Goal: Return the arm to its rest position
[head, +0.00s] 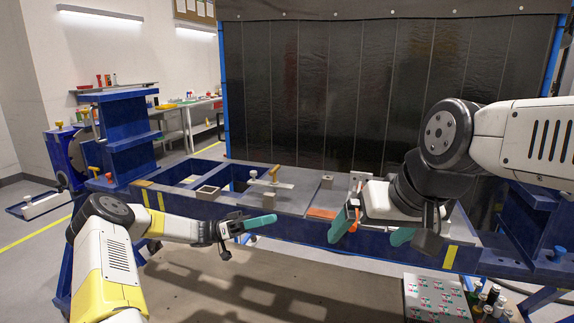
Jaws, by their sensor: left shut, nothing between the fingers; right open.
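My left gripper (262,221) has teal fingers and is shut with nothing between them. It is held in front of the jig's front beam, left of centre. My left arm comes in from the lower left. My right gripper (370,232) is open, with its teal fingers spread apart and pointing down and left. It hangs over the right part of the blue rotary jig (300,228). My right arm comes in from the right edge and hides part of the jig's right side. I cannot tell whether the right gripper touches the jig.
An orange piece (322,213) lies near the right gripper. A dark curtain (330,90) closes the back.

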